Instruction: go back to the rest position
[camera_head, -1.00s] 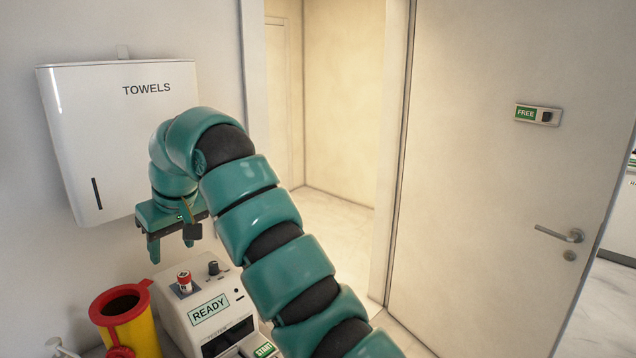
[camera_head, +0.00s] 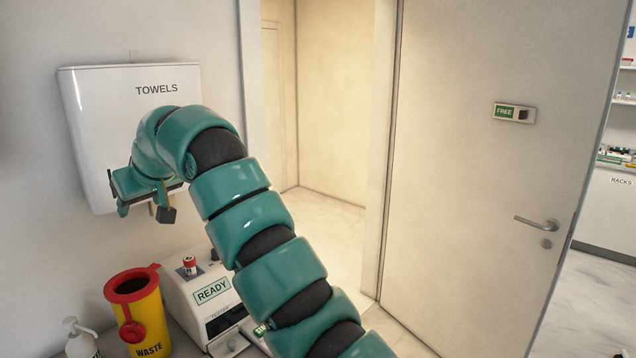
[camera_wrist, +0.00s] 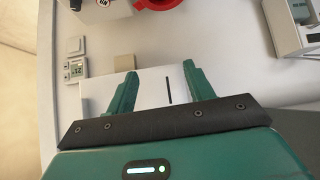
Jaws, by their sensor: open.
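My gripper (camera_head: 138,207) is open and empty, raised in front of the lower part of the white towel dispenser (camera_head: 110,100). In the wrist view both green fingers of my gripper (camera_wrist: 160,74) are spread apart with nothing between them. My arm bends over from the lower right and hides part of the dispenser and of the white device.
A door (camera_head: 480,170) is at right; open floor (camera_head: 335,225) shows beyond the doorway.

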